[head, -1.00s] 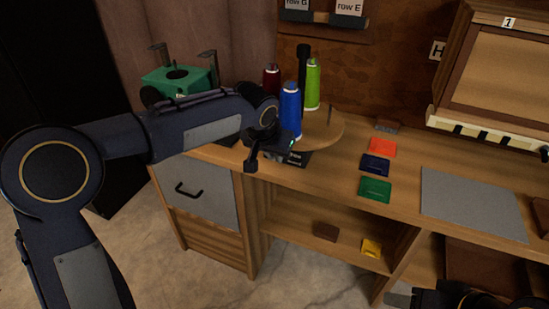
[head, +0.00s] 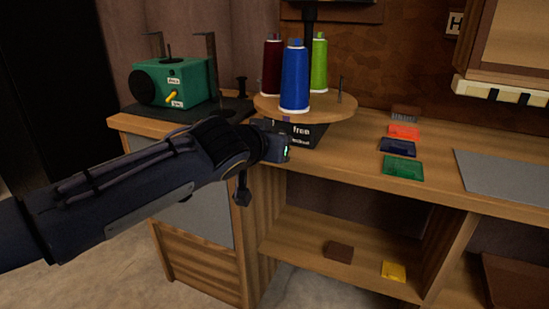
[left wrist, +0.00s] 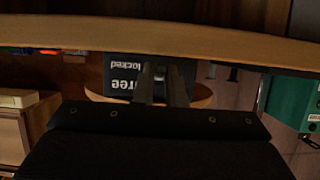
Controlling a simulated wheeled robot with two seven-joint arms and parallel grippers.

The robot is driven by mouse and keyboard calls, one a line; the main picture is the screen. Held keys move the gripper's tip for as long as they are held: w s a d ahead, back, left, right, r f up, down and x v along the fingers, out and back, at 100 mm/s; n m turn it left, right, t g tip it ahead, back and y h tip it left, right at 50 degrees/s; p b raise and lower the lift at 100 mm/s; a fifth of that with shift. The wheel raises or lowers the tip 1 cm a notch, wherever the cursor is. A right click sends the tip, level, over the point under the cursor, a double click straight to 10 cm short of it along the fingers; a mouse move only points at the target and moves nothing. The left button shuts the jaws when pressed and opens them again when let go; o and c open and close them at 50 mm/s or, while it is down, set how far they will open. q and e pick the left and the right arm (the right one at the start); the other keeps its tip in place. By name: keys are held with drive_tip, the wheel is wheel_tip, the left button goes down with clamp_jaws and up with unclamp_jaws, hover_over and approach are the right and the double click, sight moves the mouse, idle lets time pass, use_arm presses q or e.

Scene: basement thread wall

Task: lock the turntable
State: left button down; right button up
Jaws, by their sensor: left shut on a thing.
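The turntable (head: 338,110) is a round wooden disc on a black base (head: 312,135) at the bench's front left. It carries a dark red spool (head: 272,68), a blue spool (head: 294,80) and a green spool (head: 319,65). My left gripper (left wrist: 163,76) is under the rim, shut on a small light piece at the base, probably the lock lever. The fingers mostly hide it, so its setting is unclear. My right gripper is out of view.
A green machine (head: 185,82) with a yellow lever stands left of the turntable. Orange (head: 404,131), dark blue (head: 397,147) and green (head: 403,168) flat pieces lie to the right, near a grey mat (head: 510,175). An open shelf (head: 310,255) lies below.

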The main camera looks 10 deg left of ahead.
use_arm(q)
drive_tip(key=shift+f+t+b, duration=0.2)
drive_tip(key=shift+t+b, duration=0.1)
drive_tip(key=shift+t, duration=0.1)
idle(0.3)
drive_tip(key=c, duration=1.5)
unclamp_jaws()
drive_tip(key=p+v, duration=0.1)
drive_tip(key=v, duration=0.6)
drive_tip(key=shift+s+a+r, duration=0.1)
drive_tip(key=shift+s+a, duration=0.1)
drive_tip(key=shift+s, duration=0.15)
